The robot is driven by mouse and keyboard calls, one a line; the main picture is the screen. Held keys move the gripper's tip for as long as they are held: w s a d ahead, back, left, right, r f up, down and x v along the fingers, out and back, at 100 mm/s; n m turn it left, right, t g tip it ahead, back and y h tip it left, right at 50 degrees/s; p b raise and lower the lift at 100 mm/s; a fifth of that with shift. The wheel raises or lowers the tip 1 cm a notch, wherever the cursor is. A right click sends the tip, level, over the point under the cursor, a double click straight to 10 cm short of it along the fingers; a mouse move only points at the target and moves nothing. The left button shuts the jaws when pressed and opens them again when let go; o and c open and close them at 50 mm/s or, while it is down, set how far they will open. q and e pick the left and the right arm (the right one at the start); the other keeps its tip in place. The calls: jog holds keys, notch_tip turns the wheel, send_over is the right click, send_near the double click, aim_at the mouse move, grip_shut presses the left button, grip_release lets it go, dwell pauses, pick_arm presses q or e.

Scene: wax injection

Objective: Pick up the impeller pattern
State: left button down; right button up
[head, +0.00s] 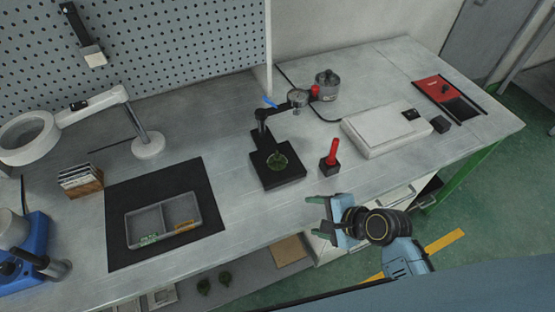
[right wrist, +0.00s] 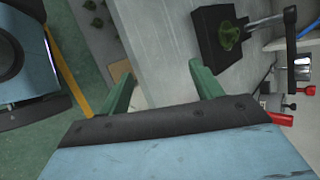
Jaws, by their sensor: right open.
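The impeller pattern (head: 281,161) is a small dark green finned piece on the black base of a small stand (head: 262,176), near the middle of the bench. It also shows in the right wrist view (right wrist: 230,36), on the black base at the upper right. My right gripper (head: 318,216) is open and empty at the bench's front edge, to the right of and nearer than the pattern, apart from it. Its two green fingers (right wrist: 162,74) show spread in the right wrist view. My left gripper is not in view.
A red-handled tool (head: 331,153) stands in a black block between the stand and a white flat box (head: 385,130). A grey divided tray (head: 130,234) lies on a black mat (head: 170,182) at left.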

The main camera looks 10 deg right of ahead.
jog(key=w+r+m+t, duration=0.1)
jog(key=w+m, duration=0.1)
jog(key=m, duration=0.2)
jog(key=w+r+m+t+y, duration=0.1)
jog(key=w+r+m, duration=0.1)
jog(key=m, duration=0.2)
jog(key=w+d+r+m+t, duration=0.1)
jog(key=w+m, duration=0.2)
jog(key=m, duration=0.1)
jog(key=shift+r+m+t+y, duration=0.3)
jog(key=shift+r+t, duration=0.1)
jog(key=b, duration=0.2)
send_near(280, 160)
jog(key=shift+m, duration=0.4)
jog(key=x, duration=0.4)
jog(key=shift+s+a+f, duration=0.1)
jog(key=shift+a+f, duration=0.1)
jog(key=shift+a, duration=0.25)
jog(key=x, duration=0.2)
jog(key=b+x, duration=0.1)
jog(key=x, duration=0.2)
jog(key=shift+w+d, duration=0.25)
jog(key=shift+d, duration=0.1)
jog(key=shift+r, duration=0.1)
jog(key=shift+c, duration=0.2)
jog(key=c, duration=1)
jog(key=shift+o, duration=0.2)
